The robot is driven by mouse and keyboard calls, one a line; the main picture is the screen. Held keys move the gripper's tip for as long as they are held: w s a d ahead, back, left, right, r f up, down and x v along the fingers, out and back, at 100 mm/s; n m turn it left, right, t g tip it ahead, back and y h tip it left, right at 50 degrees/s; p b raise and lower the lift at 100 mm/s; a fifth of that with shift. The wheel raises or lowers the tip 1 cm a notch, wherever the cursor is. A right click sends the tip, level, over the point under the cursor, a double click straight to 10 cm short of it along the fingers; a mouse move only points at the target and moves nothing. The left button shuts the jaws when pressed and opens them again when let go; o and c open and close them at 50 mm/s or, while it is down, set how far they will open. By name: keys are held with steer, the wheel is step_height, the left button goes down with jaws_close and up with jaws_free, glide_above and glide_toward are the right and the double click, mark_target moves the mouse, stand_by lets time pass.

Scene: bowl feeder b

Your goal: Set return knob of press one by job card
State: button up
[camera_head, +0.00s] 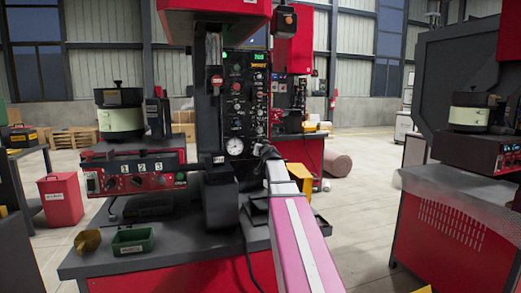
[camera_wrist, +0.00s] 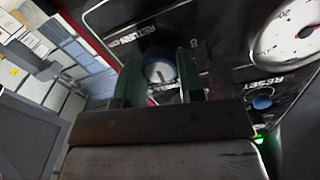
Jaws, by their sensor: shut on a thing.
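Press one (camera_head: 215,110) is the red and dark machine in the middle of the head view, with a black control panel (camera_head: 246,95). In the wrist view the return knob (camera_wrist: 158,70) has a pale face with a dark pointer line and a blue rim, beside the upside-down word RETURN. My gripper (camera_wrist: 162,82) has its two green fingers on either side of the knob and is shut on it. In the head view my gripper (camera_head: 264,150) is at the panel's lower right and hides the knob. I cannot make out a readable job card.
A white round gauge (camera_head: 234,146) sits left of my gripper; it also shows in the wrist view (camera_wrist: 290,33). A blue RESET button (camera_wrist: 262,102) is close to the right finger. A bowl feeder (camera_head: 120,115) and a red control box (camera_head: 135,180) stand at the left.

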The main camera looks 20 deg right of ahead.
steer(key=m, duration=0.7)
steer(key=shift+m, duration=0.4)
stand_by(0.5)
steer(key=o, duration=0.9)
steer(key=s, duration=1.1)
